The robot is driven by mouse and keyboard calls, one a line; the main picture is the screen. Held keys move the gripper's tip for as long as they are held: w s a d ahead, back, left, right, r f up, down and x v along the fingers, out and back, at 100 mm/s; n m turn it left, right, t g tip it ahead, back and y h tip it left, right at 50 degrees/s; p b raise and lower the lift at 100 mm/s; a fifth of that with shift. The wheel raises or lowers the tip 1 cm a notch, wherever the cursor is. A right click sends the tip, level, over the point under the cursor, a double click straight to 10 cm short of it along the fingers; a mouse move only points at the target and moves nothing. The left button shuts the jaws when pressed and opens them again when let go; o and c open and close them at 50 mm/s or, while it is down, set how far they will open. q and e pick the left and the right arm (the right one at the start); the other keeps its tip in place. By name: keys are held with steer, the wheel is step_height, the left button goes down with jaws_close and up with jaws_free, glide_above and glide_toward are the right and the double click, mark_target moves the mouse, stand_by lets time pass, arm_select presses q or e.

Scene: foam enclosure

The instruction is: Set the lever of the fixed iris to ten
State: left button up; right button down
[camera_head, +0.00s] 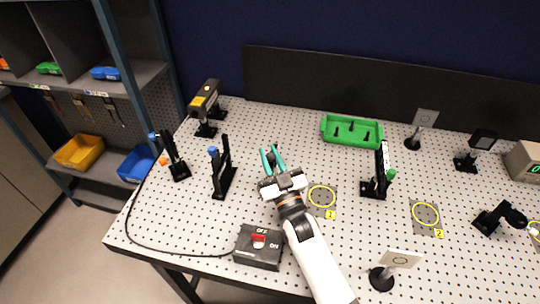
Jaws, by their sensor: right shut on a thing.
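My right gripper (269,149) shows in the head view at the middle of the table, its teal fingers pointing to the back. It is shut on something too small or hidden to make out. A black upright mount with a blue knob (222,168) stands to its left, apart from it. I cannot tell which piece is the fixed iris. No lever or scale can be read at this size. My left gripper is not in view.
A perforated table (310,258) carries a green tray (352,132), a yellow-and-black device (205,100) and a switch box (258,246) with a cable. A white card on a stand (398,259) is right of my arm. Yellow rings (322,196) mark the table.

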steer(key=w+r+m+g+h+p, duration=0.1)
steer(key=p, duration=0.2)
steer(key=w+r+m+g+p, duration=0.1)
steer(key=p, duration=0.3)
steer(key=shift+d+m+g+h, duration=0.35)
steer(key=shift+m+g+h, duration=0.05)
steer(key=shift+w+g+p, duration=0.2)
steer(key=shift+g+p, duration=0.1)
steer(key=shift+p, duration=0.25)
steer(key=shift+w+d+f+m+g+p, duration=0.1)
steer(key=shift+w+d+m+g+p, duration=0.05)
steer(key=shift+w+m+g+p, duration=0.3)
steer(key=shift+w+d+f+m+g+h, duration=0.1)
steer(key=shift+w+m+g+h, duration=0.05)
steer(key=shift+m+g+h, duration=0.25)
steer(key=c, duration=1.3)
jaws_free()
